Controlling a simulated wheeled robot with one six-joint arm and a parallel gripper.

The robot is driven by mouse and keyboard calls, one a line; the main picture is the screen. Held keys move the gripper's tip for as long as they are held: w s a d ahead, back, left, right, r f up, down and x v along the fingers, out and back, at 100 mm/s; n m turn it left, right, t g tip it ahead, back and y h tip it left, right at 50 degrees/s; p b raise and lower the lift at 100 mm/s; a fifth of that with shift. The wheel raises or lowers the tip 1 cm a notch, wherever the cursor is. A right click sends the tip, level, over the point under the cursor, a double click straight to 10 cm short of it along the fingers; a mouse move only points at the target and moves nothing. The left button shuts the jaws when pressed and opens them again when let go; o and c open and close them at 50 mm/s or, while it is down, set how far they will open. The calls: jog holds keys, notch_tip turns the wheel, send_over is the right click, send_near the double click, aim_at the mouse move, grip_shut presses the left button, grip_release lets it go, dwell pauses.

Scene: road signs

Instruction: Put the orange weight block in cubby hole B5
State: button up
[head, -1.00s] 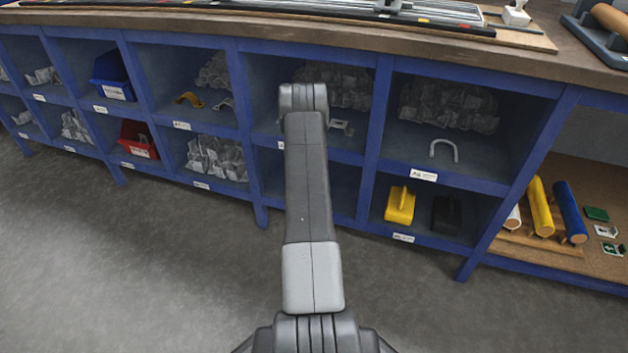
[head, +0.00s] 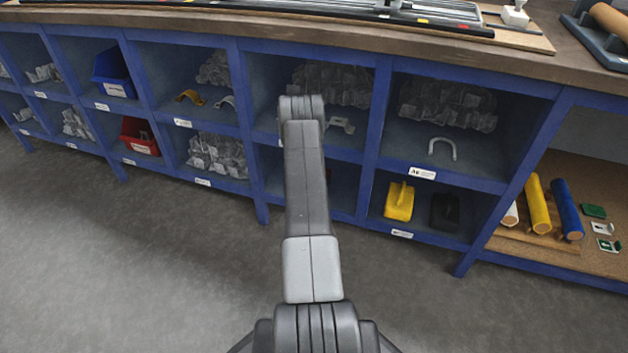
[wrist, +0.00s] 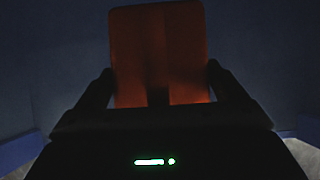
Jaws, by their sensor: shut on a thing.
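The orange weight block (wrist: 158,45) is upright between the fingers of my gripper (wrist: 160,88) in the wrist view. My gripper is shut on it. Dark blue walls show around the block, so it appears to be inside a shaded cubby. In the head view my arm reaches to the lower cubby (head: 343,188) in the column second from the right of the cubbies. My arm hides my gripper, the block and that cubby's label there, so I cannot read B5.
The lower cubby to the right holds a yellow block (head: 399,201) and a black block (head: 445,212). Blue dividers (head: 374,140) flank the cubbies, and the wooden worktop (head: 330,42) overhangs them. The grey floor (head: 130,270) in front is clear.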

jog(key=shift+w+r, duration=0.1)
jog(key=o, duration=1.4)
jog(key=shift+c, duration=0.2)
jog(key=shift+r, duration=0.15)
jog(key=v, duration=0.5)
jog(key=shift+s+a, duration=0.1)
jog(key=shift+s, duration=0.15)
jog(key=s+a+b, duration=0.3)
jog(key=s+b, duration=0.1)
jog(key=s, duration=0.7)
jog(key=shift+a, duration=0.35)
